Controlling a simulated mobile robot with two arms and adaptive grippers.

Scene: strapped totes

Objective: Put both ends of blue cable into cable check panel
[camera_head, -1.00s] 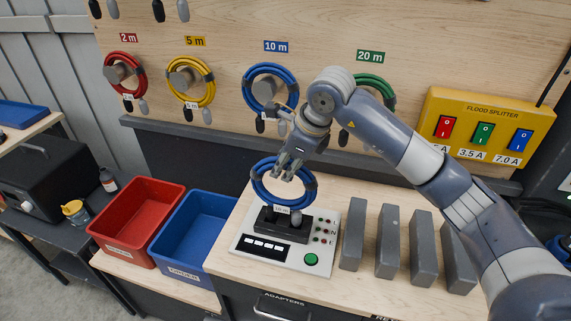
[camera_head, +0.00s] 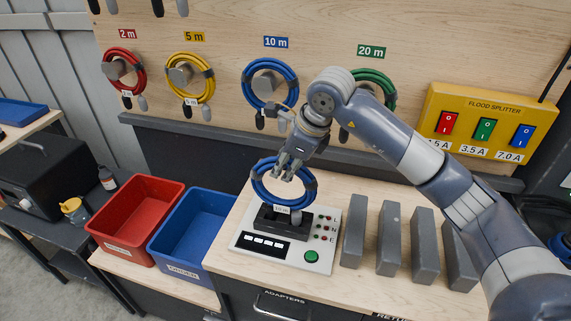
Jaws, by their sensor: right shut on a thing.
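My right gripper (camera_head: 287,168) is shut on a coiled blue cable (camera_head: 262,188) and holds it over the cable check panel (camera_head: 318,258). The panel is a light box on the bench with a black socket block, a row of white displays, small lights and a green button. The coil's lower part, with a white tag and grey ends, is at the black block (camera_head: 270,222). I cannot tell whether the ends are seated in it. Another blue coil (camera_head: 292,75) hangs on the board under the 10 m label. My left gripper is not in view.
A blue bin (camera_head: 190,229) and a red bin (camera_head: 133,214) stand left of the panel. Several upright grey blocks (camera_head: 387,240) stand close to its right. Red, yellow and green coils hang on the board.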

